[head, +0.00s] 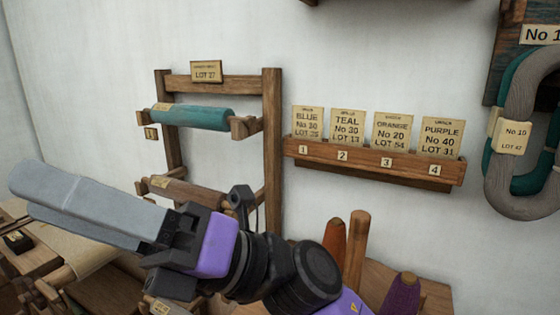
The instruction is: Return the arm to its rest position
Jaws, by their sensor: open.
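My gripper (24,196) is raised in front of the wooden rack, with its long grey fingers pointing to the left. It is open, and I see nothing held between the fingers. My arm (270,268) reaches in from the bottom right, with black joints and purple links. The gripper and arm hide the lower part of the rack.
The wooden rack (272,150) holds a teal roll (192,117) and a brown roller (185,192). A card shelf (375,163) is on the white wall. Hanks (520,150) hang at right. Cones (403,295) and upright pegs (355,250) stand below. A loom (70,270) is at lower left.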

